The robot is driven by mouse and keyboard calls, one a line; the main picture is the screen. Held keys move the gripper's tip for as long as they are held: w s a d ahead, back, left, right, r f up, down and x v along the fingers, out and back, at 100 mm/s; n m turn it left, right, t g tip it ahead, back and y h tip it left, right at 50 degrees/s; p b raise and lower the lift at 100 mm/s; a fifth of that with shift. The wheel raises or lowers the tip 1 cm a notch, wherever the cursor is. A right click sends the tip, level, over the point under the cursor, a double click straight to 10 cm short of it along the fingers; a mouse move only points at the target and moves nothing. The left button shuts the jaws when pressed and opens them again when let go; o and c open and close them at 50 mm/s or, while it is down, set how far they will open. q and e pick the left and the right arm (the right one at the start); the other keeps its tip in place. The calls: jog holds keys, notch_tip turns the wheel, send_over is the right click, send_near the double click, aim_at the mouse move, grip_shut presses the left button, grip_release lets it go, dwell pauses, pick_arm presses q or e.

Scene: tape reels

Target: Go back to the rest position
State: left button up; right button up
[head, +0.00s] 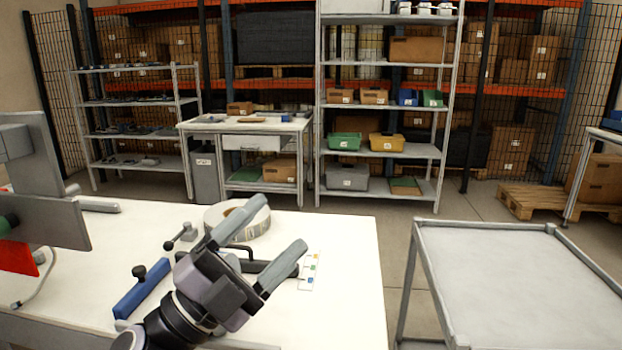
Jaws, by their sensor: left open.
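My left gripper (281,224) reaches in from the lower left over the white table (345,290). Its two grey fingers are spread apart, with nothing seen held between them. A pale tape reel (250,233) lies flat on the table behind the gripper. The upper finger covers part of the reel, and I cannot tell whether they touch. My right gripper is not in view.
A blue bar with a black knob (143,288), a dark handled tool (262,266) and a label card (310,270) lie near the gripper. A grey panel device (50,215) stands at left. A grey-topped cart (520,280) stands right, across a floor gap.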

pick_arm(q)
jog(key=s+a+f+n+t+y, duration=0.1)
jog(key=a+f+n+y, duration=0.7)
jog(key=f+n+y, duration=0.2)
jog(key=a+f+n+y, duration=0.7)
jog(key=f+n+y, duration=0.3)
jog(key=f+n, duration=0.1)
jog(key=s+a+f+n+g, duration=0.1)
jog(key=s+a+f+g, duration=0.1)
jog(key=s+f+g, duration=0.7)
jog(key=s+a+f+n+g, duration=0.1)
jog(key=s+f+g, duration=0.35)
jog(key=s, duration=0.95)
jog(key=w+d+t+h+p, duration=0.2)
jog(key=w+t+p, duration=0.5)
jog(key=p, duration=0.4)
jog(key=shift+w+d+r+t, duration=0.15)
jog(key=shift+d+r+t, duration=0.25)
jog(key=shift+t, duration=0.35)
jog(key=shift+f, duration=0.1)
